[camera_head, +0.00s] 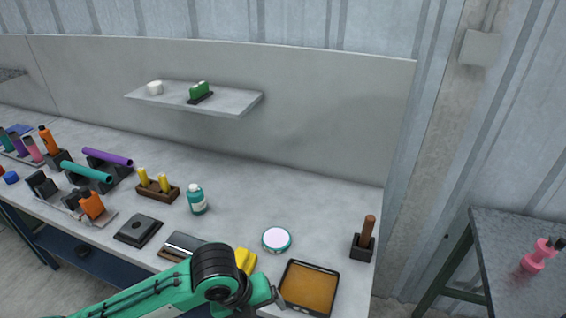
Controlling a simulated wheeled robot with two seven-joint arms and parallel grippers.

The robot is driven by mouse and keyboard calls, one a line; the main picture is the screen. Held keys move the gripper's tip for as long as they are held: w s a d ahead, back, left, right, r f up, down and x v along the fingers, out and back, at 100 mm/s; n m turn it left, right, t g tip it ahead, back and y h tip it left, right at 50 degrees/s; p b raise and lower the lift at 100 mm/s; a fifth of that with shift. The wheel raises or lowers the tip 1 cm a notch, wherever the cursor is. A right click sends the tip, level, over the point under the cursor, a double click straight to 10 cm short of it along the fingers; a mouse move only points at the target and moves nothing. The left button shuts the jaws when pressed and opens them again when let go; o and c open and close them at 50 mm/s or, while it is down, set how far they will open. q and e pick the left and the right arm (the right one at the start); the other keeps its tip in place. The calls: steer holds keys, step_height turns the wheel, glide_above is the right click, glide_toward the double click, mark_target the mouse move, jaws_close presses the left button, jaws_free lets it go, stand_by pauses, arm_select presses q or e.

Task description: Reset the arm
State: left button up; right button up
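My green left arm with a black joint comes in from the bottom left and reaches over the front edge of the grey workbench (320,190). My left gripper (278,297) is at the bottom, close to the left side of a black tray (309,288) with a brown-orange inside. The fingers are small and partly hidden, so I cannot tell whether they are open or shut, and I see nothing held. A yellow object (245,261) shows just behind the arm, partly covered by it. My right gripper is not in view.
Near the arm are a round teal-rimmed tin (276,239), a silver-topped box (183,245), a black plate (138,229) and a teal bottle (196,200). A brown-handled tool in a black holder (365,240) stands right. Coloured tubes (87,172) crowd the left. The bench's back middle is clear.

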arm_select(q)
steer(key=s+a+f+n+t+y, duration=0.1)
steer(key=s+a+f+n, duration=0.4)
steer(key=n, duration=0.5)
steer(key=s+a+f+n+t+y, duration=0.1)
steer(key=s+a+f+n, duration=0.15)
steer(key=a+n, duration=0.65)
steer(key=s+a+f+n+y, duration=0.1)
steer(key=s+a+f+n, duration=0.3)
steer(key=n, duration=0.8)
step_height(320, 180, down, 29)
steer(key=s, duration=0.2)
steer(key=s+a+f+g, duration=0.2)
steer(key=s+f, duration=1.6)
steer(key=f, duration=0.1)
steer(key=shift+s+a+f+m, duration=0.3)
steer(key=shift+s+a, duration=0.1)
